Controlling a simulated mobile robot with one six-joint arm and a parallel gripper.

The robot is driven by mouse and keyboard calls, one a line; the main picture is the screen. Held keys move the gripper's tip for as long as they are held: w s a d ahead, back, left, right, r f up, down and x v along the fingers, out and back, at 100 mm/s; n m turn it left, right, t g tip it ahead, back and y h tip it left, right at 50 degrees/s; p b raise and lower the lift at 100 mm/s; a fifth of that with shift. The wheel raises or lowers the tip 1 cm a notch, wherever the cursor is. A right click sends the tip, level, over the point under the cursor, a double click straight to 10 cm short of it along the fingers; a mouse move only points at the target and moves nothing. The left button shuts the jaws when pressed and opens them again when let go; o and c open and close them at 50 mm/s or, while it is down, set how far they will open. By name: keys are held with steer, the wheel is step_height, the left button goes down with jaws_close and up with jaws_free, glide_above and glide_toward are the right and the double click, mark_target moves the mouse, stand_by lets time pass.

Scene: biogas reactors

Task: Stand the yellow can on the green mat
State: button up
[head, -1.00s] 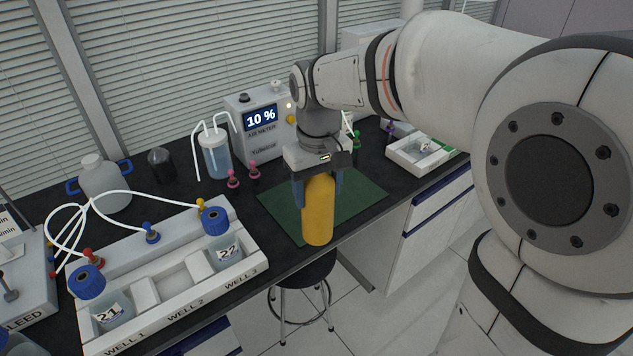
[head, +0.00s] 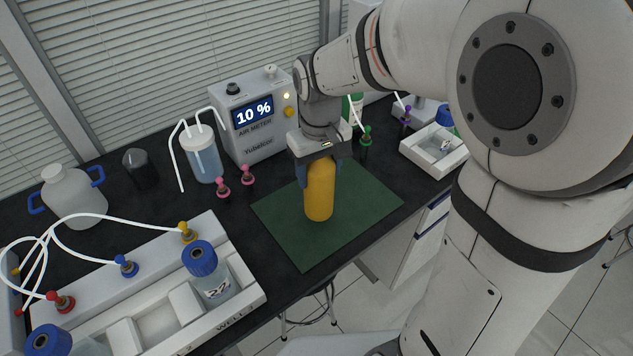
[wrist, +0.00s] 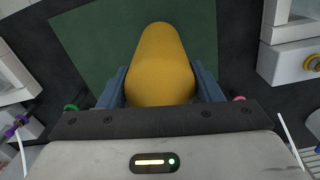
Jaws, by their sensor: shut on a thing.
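The yellow can (head: 319,195) is upright in the head view, over the middle of the green mat (head: 287,238). I cannot tell whether its base touches the mat. My gripper (head: 320,180) is shut on the upper part of the can from above and behind. In the wrist view the yellow can (wrist: 160,65) lies between the two blue fingers of my gripper (wrist: 160,90), with the green mat (wrist: 90,50) behind it. The can's top is partly hidden by my gripper in the head view.
An air meter (head: 253,118) reading 10 % stands behind the mat. Two pink-topped fittings (head: 234,180) are left of it. A white well rack (head: 150,300) with a blue-capped bottle (head: 205,272) stands at front left. A white tray (head: 432,150) is at the right.

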steer(key=shift+s+f, duration=0.1)
steer(key=shift+f, duration=1.75)
steer(key=shift+f, duration=0.2)
steer(key=o, duration=1.5)
steer(key=shift+s, duration=0.1)
steer(key=shift+o, duration=0.2)
